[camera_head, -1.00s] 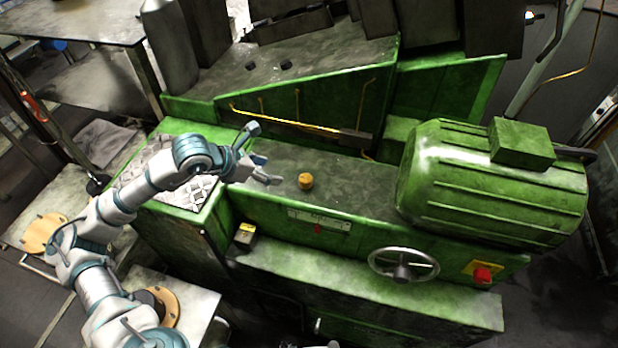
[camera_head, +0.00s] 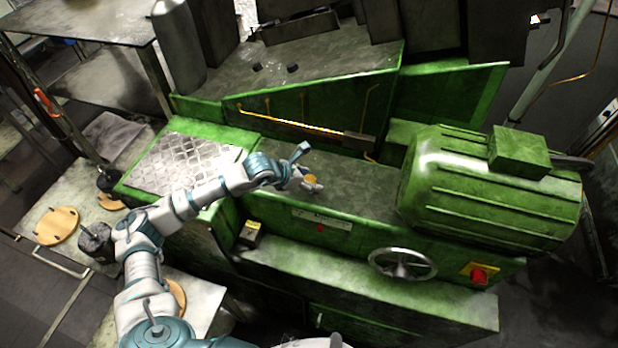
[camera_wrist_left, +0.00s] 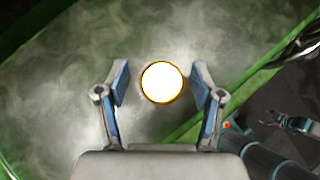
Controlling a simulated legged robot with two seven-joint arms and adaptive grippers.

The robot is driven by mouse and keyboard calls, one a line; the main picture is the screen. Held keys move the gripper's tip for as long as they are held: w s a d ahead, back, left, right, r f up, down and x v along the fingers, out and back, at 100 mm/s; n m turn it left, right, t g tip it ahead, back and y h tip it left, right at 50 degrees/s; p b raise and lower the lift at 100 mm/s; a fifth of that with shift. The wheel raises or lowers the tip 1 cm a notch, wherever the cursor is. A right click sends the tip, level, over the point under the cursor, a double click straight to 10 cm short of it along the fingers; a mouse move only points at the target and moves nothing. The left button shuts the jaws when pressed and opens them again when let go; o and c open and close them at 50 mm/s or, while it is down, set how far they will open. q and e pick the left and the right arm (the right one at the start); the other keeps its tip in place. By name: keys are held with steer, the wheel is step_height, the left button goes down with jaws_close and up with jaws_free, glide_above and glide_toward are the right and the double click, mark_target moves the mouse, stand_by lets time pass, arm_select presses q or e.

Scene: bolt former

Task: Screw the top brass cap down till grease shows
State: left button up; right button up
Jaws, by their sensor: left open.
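The brass cap (camera_head: 311,179) is a small round golden piece on the grey top of the green machine, left of the motor. In the left wrist view the cap (camera_wrist_left: 162,82) is a bright, washed-out disc with a golden rim. My left gripper (camera_head: 308,168) reaches it from the left. In the left wrist view its two blue-padded fingers (camera_wrist_left: 160,84) stand open on either side of the cap, with a gap at each side. No grease can be made out. My right gripper is not clearly in the head view.
The green ribbed motor (camera_head: 490,190) stands to the right. A thin brass pipe (camera_head: 290,122) runs along the green wall behind the cap. A handwheel (camera_head: 403,264) and red button (camera_head: 479,276) are on the front. The bench top right of the cap is clear.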

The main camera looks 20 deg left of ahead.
arm_select(q)
steer(key=c, duration=1.1)
steer(key=shift+c, duration=0.2)
